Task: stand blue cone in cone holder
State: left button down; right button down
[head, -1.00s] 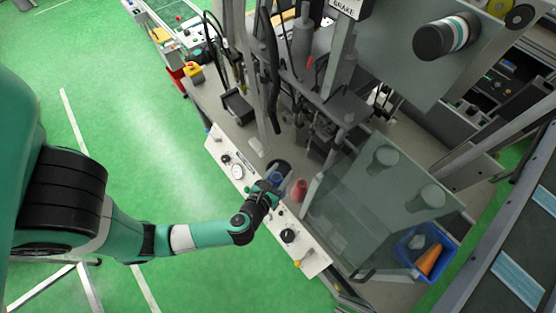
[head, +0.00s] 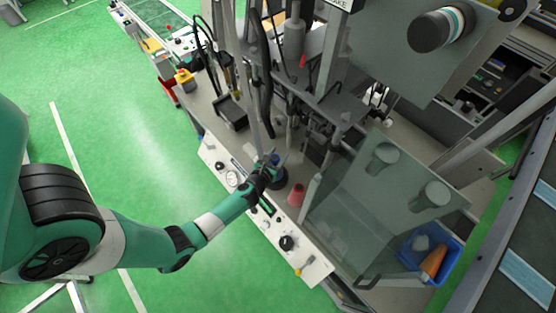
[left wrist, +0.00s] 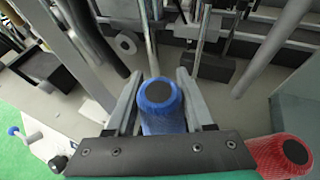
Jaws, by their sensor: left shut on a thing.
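My left gripper (left wrist: 157,103) is shut on the blue cone (left wrist: 160,92), with one finger on each side of it in the left wrist view. Its narrow top with a dark round end faces the camera; its base is hidden. In the head view my left gripper (head: 272,166) is over the bench behind the control panel, and the cone is mostly covered by it. A red cone (head: 296,195) stands on the bench to its right; it also shows in the left wrist view (left wrist: 278,158). I cannot make out the cone holder for certain. My right gripper is not in view.
A tilted clear panel (head: 365,210) stands right of the red cone. A blue bin (head: 437,278) with an orange cone (head: 433,262) is farther right. Machine posts and rods rise close behind my left gripper. The white control panel (head: 300,253) runs along the bench front.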

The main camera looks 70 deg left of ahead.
pick_arm(q)
notch_tip(320, 180, down, 4)
jog(key=b, duration=0.2)
jog(key=shift+a+r+b, duration=0.15)
jog(key=shift+b, duration=0.2)
jog(key=shift+w+r, duration=0.1)
jog(key=shift+r, duration=0.1)
jog(key=shift+f, duration=0.15)
jog(key=shift+c, duration=1.4)
grip_release()
jog(key=shift+r+p, duration=0.3)
jog(key=p+v, duration=0.2)
jog(key=v, duration=1)
jog(key=shift+f, duration=0.15)
